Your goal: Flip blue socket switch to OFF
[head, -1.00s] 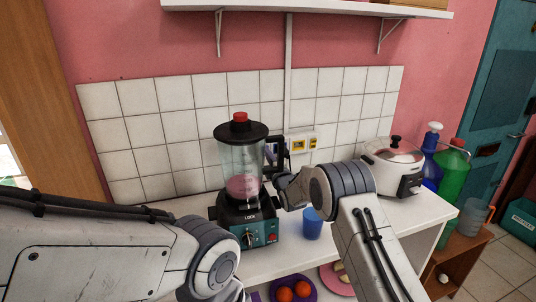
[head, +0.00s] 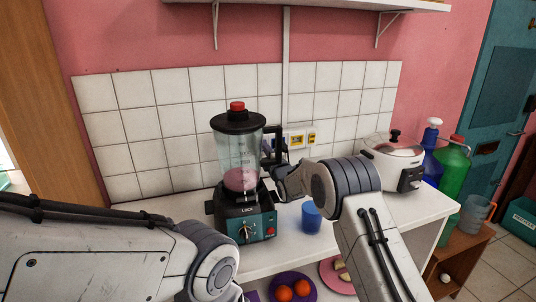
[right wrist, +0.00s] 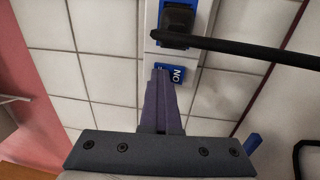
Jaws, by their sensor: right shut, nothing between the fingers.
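The wall socket strip (head: 298,139) is behind and right of the blender in the head view. The right wrist view shows a blue socket with a black plug (right wrist: 177,22) in it. Beside it is a blue switch (right wrist: 177,75) with white letters, seen turned around. My right gripper (right wrist: 163,72) is shut and empty, its fingertips over the left part of the switch; I cannot tell whether they touch. In the head view my right gripper (head: 280,172) is beside the blender handle, its tips not clear. My left arm shows, but its gripper does not.
The blender (head: 238,160) stands on the white counter close to my right gripper. A blue cup (head: 311,217) and a white cooker (head: 393,158) stand to its right. A black cord (right wrist: 250,52) crosses the right wrist view from the plug.

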